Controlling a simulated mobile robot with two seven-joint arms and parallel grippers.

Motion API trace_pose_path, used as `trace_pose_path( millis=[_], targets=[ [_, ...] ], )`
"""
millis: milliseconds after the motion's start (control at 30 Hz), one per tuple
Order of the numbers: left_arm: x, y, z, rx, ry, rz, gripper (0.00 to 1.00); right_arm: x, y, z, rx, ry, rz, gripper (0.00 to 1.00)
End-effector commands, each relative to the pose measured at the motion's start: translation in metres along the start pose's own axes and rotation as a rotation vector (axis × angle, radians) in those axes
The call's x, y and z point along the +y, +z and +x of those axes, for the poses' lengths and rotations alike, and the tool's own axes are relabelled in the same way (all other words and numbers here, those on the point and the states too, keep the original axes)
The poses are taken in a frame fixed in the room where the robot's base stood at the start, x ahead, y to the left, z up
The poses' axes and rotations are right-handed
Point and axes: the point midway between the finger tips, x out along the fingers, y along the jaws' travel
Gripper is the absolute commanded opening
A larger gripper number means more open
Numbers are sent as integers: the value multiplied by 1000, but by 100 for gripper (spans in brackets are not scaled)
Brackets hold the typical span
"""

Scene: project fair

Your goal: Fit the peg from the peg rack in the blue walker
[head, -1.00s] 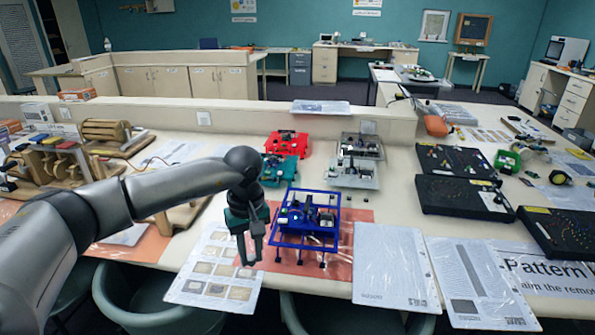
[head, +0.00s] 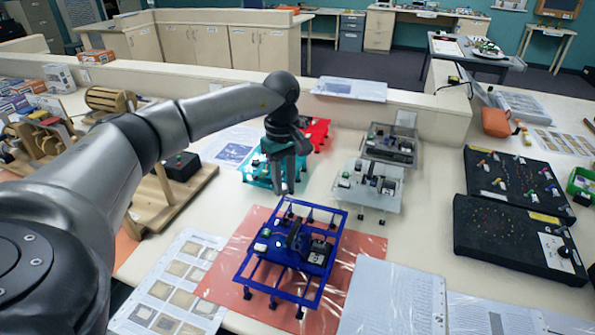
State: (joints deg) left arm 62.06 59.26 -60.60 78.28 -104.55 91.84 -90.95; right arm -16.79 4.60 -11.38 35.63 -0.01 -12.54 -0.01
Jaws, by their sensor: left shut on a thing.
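The blue walker (head: 268,277), an open blue frame on thin legs with dark electronics on top, stands on the red mat. My left gripper (head: 289,188) points down just beyond the walker's far edge, in front of the teal walker (head: 259,170). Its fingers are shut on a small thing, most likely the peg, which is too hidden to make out. I cannot tell whether it touches the blue walker. I cannot make out the peg rack for certain. My right gripper is out of view.
A red walker (head: 318,130) and two grey walkers (head: 366,186) stand behind the blue one. Black boards (head: 512,235) lie at right. Printed sheets (head: 170,290) flank the red mat (head: 345,243). A wooden model (head: 165,205) stands at left, behind my arm.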

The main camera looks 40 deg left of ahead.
Motion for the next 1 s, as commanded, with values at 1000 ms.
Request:
trace_pose_path(
  millis=[1000],
  targets=[
    [0,0,71,0,0,1,0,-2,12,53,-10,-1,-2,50]
  ],
)
